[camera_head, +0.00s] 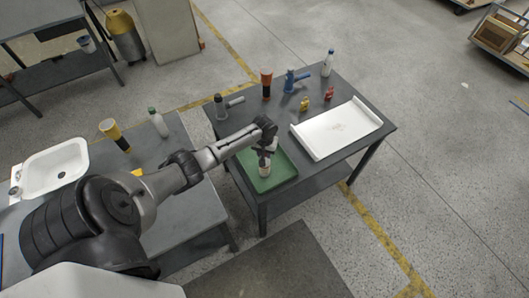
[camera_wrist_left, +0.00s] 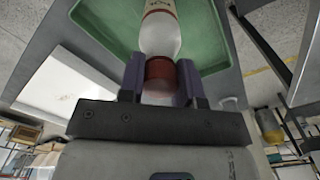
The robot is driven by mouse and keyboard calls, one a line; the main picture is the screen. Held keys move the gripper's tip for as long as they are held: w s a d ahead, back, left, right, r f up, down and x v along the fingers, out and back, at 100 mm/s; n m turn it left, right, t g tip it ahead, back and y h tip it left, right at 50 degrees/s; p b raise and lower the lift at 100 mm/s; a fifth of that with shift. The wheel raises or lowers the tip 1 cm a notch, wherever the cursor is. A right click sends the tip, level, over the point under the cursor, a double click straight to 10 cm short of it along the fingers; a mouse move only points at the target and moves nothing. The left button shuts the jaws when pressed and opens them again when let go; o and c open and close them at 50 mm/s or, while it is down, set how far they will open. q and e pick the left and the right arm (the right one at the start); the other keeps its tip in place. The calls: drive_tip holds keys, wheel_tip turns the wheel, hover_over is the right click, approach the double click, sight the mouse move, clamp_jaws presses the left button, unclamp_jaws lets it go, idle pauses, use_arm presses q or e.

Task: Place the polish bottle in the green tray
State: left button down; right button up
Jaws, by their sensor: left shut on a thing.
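The polish bottle (camera_head: 264,168) is pale, with a label and a dark red cap in the left wrist view (camera_wrist_left: 160,32). My left gripper (camera_head: 266,150) is shut on the bottle at its cap end; its fingers (camera_wrist_left: 160,78) show on both sides of the cap in the left wrist view. The green tray (camera_head: 284,178) lies on the dark table's near left part, and the bottle is within its outline in the head view. The tray also shows behind the bottle in the left wrist view (camera_wrist_left: 108,25). Whether the bottle's base touches the tray is unclear. My right gripper is not in view.
A white shell panel (camera_head: 337,129) lies right of the tray. A sink (camera_head: 55,167) stands on the left bench.

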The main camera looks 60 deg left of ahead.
use_arm(q)
drive_tip(key=shift+f, duration=0.1)
drive_tip(key=c, duration=0.8)
unclamp_jaws()
wheel_tip(320, 180, up, 12)
drive_tip(key=f, duration=0.1)
drive_tip(key=s+d+f+m+t, duration=0.1)
drive_tip(key=s+d+f+m, duration=0.3)
drive_tip(key=d, duration=0.5)
drive_tip(key=s+d+f+m, duration=0.2)
drive_tip(key=s+d+m, duration=0.1)
drive_tip(key=s+d, duration=0.5)
drive_tip(key=s+d+r+m+t, duration=0.2)
drive_tip(key=s+d+r, duration=0.5)
drive_tip(key=s+d, duration=0.4)
drive_tip(key=shift+s+d+r+m+t+p, duration=0.3)
drive_tip(key=shift+d+m+p, duration=0.15)
drive_tip(key=shift+d+m, duration=0.4)
